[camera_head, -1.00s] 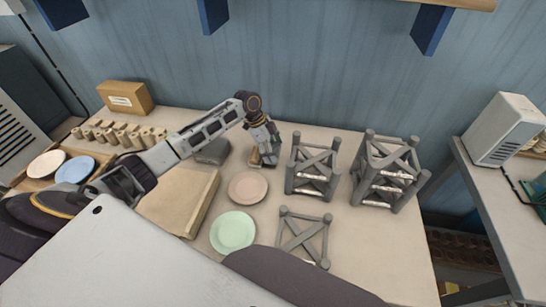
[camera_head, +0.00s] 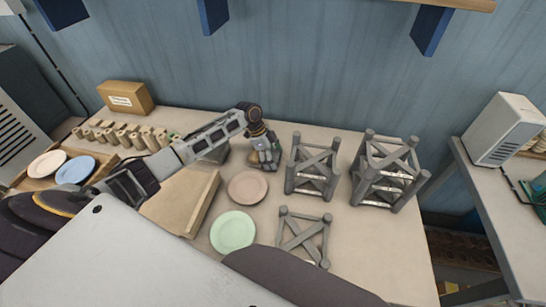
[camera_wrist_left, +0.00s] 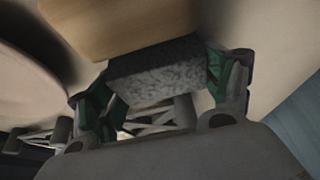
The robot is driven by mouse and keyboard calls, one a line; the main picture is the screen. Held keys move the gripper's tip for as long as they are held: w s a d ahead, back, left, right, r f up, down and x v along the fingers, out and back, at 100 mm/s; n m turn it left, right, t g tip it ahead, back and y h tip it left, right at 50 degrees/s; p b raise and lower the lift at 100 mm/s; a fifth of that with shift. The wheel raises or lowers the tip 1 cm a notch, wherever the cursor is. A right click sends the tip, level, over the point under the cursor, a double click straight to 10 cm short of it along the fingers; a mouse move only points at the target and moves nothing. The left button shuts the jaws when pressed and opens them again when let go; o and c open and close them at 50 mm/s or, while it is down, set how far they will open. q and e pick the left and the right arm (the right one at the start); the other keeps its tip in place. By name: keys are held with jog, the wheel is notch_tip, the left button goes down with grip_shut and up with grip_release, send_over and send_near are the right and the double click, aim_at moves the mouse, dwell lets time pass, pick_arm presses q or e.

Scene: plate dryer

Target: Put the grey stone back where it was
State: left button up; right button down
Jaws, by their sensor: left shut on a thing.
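The grey stone (camera_wrist_left: 158,72) is a speckled block. In the left wrist view it sits between the green-padded fingers of my left gripper (camera_wrist_left: 160,88), which is shut on it. In the head view my left gripper (camera_head: 266,163) is low over the back of the table, behind the pink plate (camera_head: 248,187) and left of the grey frames. The stone is mostly hidden by the gripper there. A small tan wooden piece (camera_head: 253,158) lies beside the gripper; a tan surface (camera_wrist_left: 120,22) is close to the stone in the wrist view. My right gripper is not in view.
A dark grey block (camera_head: 215,153) is partly behind my left arm. A tan board (camera_head: 198,205) and green plate (camera_head: 233,232) are in front. Grey lattice frames (camera_head: 313,165) (camera_head: 385,172) stand right; another (camera_head: 304,237) lies nearer. The right front table is clear.

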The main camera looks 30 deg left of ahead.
pick_arm(q)
jog(key=o, duration=1)
jog(key=shift+f, duration=0.1)
jog(key=shift+o, duration=0.2)
jog(key=v, duration=1.2)
jog(key=shift+b, duration=0.3)
